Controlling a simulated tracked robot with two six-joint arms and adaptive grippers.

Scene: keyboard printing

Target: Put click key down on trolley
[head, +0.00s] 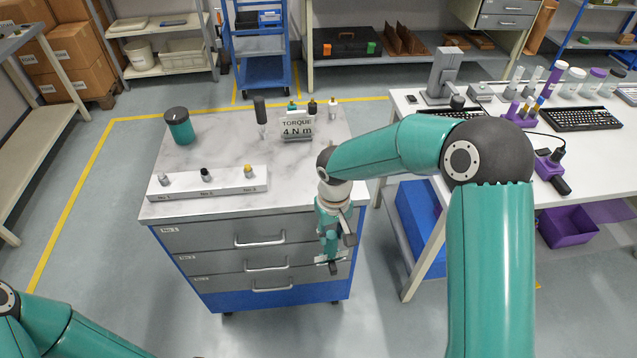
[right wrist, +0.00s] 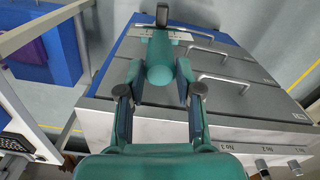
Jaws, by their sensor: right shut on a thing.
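My right gripper (head: 331,240) hangs past the trolley's front right edge, before the drawer fronts. It is shut on a slim thing, taken as the click key (head: 333,268), with a dark end and a pale cross-piece. The trolley (head: 225,200) has a pale marble-look top, grey drawers and a blue base. My left gripper is out of view; only part of that arm shows at lower left.
The middle of the top is clear. A white table (head: 410,105) stands right.

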